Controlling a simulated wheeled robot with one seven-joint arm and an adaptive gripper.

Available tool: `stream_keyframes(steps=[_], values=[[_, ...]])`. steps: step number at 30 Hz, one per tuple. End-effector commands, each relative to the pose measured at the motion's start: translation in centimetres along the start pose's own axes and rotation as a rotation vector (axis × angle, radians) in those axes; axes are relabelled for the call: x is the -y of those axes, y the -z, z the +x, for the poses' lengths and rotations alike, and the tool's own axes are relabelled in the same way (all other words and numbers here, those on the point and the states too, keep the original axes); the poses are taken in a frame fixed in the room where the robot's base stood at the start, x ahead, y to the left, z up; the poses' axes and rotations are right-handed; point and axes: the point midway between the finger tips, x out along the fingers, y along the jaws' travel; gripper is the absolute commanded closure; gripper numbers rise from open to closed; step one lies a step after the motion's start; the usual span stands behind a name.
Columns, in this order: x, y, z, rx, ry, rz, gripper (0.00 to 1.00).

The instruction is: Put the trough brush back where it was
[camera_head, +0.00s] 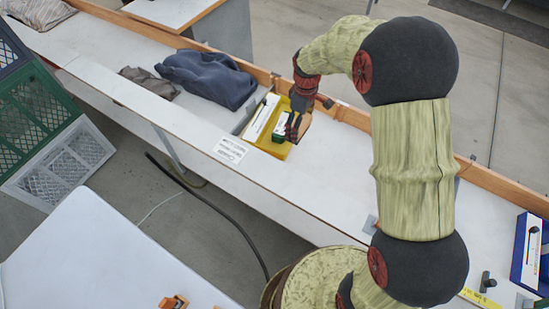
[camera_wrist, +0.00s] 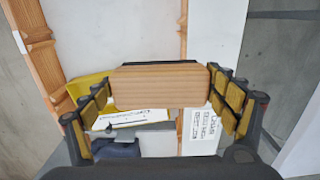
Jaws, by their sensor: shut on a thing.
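The trough brush (camera_wrist: 160,86) shows in the wrist view as a pale wooden block with a thin dark strip along its far edge. My gripper (camera_wrist: 160,92) is shut on it, with one padded finger at each end. In the head view my gripper (camera_head: 298,122) is over the right part of a yellow tray (camera_head: 272,149), and a bit of the brush's wood (camera_head: 305,126) shows beside the fingers. The brush hides part of the tray in the wrist view. I cannot tell how high the brush is above the tray.
The yellow tray holds a long white item (camera_head: 261,118) and a green-and-white box (camera_head: 280,128). A printed card (camera_head: 230,150) lies in front. Dark blue cloth (camera_head: 207,79) lies left on the white bench. A wooden rail (camera_head: 352,116) edges the back. A blue bin (camera_head: 521,246) stands far right.

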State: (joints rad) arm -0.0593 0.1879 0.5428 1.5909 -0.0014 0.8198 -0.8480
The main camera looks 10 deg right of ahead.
Motion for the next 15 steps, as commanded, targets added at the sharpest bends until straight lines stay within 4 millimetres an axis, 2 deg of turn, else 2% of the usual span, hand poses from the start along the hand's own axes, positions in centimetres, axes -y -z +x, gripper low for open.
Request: stream_keyframes(steps=[5, 15], values=[[2.2, 0.5, 1.0, 0.001, 0.002, -0.005, 0.41], [9.4, 2.3, 4.7, 0.002, 0.002, -0.005, 0.41]])
